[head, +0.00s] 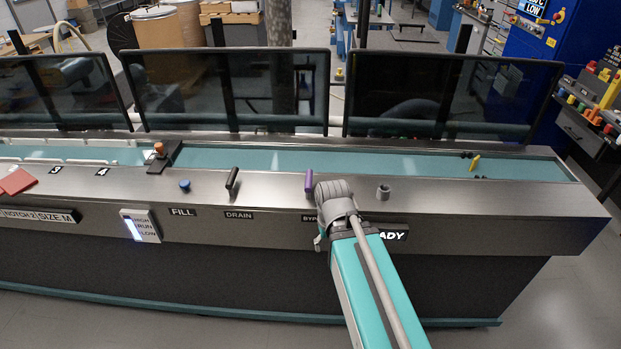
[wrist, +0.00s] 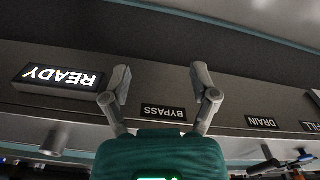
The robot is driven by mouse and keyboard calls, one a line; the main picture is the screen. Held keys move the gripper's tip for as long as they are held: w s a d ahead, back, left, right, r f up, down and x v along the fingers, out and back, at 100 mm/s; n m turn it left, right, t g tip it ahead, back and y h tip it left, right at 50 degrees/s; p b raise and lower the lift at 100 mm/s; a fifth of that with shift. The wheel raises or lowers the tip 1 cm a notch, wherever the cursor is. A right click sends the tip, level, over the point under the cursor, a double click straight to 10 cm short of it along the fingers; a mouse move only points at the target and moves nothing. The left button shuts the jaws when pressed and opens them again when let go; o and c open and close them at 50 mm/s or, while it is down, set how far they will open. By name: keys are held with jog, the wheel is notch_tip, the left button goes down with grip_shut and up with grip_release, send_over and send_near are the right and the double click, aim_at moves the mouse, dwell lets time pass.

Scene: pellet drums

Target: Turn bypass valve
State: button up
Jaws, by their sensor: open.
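The bypass valve handle is a small purple lever (head: 309,181), standing upright on the metal counter top just left of my wrist in the head view. Its BYPASS label (wrist: 164,112) is on the counter's front face; in the head view my gripper (head: 335,207) partly covers this label. In the wrist view, which is upside down, my gripper (wrist: 161,80) is open and empty, its two fingers spread on either side of the label. I cannot make out the purple lever in the wrist view. Finger contact with the counter cannot be told.
A black DRAIN lever (head: 232,180) and a blue FILL knob (head: 185,185) stand to the left. A grey cylindrical fitting (head: 383,192) stands to the right. A lit READY sign (wrist: 60,77) is on the front face. Dark screens (head: 228,89) line the back.

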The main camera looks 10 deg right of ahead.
jog(key=shift+o, duration=0.6)
